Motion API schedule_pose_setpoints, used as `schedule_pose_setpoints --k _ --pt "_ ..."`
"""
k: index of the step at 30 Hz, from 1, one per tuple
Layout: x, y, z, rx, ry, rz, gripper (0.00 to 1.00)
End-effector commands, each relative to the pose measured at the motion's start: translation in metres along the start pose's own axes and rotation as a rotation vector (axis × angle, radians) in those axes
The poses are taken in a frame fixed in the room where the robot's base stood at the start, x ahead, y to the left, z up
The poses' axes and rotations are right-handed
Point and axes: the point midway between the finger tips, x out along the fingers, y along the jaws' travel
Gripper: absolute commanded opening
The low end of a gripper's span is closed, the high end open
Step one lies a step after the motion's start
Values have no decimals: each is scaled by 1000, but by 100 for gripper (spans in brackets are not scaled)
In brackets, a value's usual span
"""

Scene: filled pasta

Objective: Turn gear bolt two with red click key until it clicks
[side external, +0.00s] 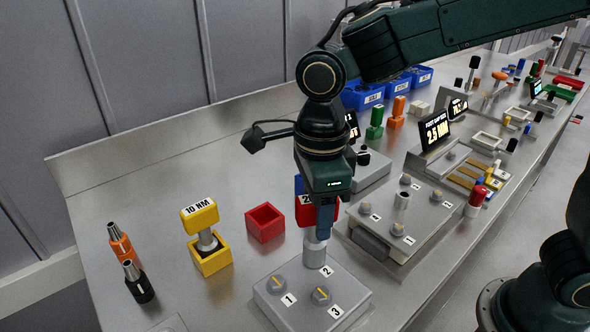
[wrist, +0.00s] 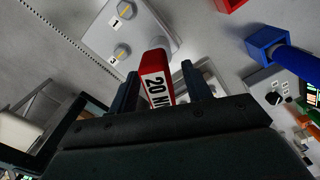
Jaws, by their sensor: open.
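The red click key (side external: 305,213) stands upright with its silver socket (side external: 314,252) down on the grey gear plate (side external: 290,312), beside the label 2. Bolt two is hidden under the socket. Bolts one (side external: 276,284) and three (side external: 320,296) show yellow lines on top. My gripper (side external: 323,222) points down over the key's red head. In the wrist view, the red click key (wrist: 155,64), marked 20 N with the rest cut off, sits between the spread fingers of my gripper (wrist: 160,82). A gap shows beside the head, so the jaws are not closed on it.
A blue key (wrist: 292,60) stands in a holder nearby. Another bolted plate (side external: 402,222) is on the right.

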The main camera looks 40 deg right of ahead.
Motion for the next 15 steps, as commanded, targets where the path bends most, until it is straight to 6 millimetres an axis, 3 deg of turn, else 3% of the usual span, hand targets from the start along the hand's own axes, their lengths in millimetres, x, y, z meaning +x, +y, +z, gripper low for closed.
schedule_pose_setpoints --k 8,15 --pt "-19 0 1 0 -4 -2 49" --pt "-54 0 1 0 -6 -3 49"
